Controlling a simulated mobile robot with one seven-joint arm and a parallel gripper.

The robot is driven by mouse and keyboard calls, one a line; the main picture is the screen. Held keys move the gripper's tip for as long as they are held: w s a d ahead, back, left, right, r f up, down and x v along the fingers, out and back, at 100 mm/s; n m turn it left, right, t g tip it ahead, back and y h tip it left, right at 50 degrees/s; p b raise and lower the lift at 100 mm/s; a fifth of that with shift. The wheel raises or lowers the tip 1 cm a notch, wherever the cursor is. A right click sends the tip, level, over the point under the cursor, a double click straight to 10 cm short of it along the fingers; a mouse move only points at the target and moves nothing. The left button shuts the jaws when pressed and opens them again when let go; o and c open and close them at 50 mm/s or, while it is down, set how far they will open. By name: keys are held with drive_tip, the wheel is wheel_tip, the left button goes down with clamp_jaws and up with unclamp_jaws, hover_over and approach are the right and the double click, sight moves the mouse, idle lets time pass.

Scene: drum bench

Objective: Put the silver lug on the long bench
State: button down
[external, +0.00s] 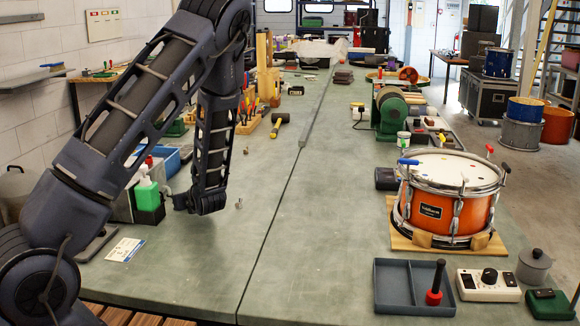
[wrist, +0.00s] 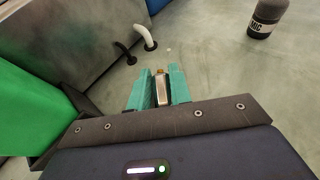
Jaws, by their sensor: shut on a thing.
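My gripper (wrist: 160,86) has its two teal fingers closed around the silver lug (wrist: 160,90), a small upright silver piece with a brassy top in the wrist view. In the external view my wrist hangs low over the left part of the long bench (external: 215,265), beside a grey metal box. The fingers and the lug cannot be made out clearly there. I cannot tell whether the lug touches the bench top.
The grey metal box (wrist: 75,35) with two hooked pipes (wrist: 145,40) and a green bottle (external: 148,195) stand close by on the left. An orange drum (external: 430,212) stands right. The bench middle is mostly clear.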

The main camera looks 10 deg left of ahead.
drive_tip(key=shift+f, duration=0.15)
drive_tip(key=c, duration=1.3)
unclamp_jaws()
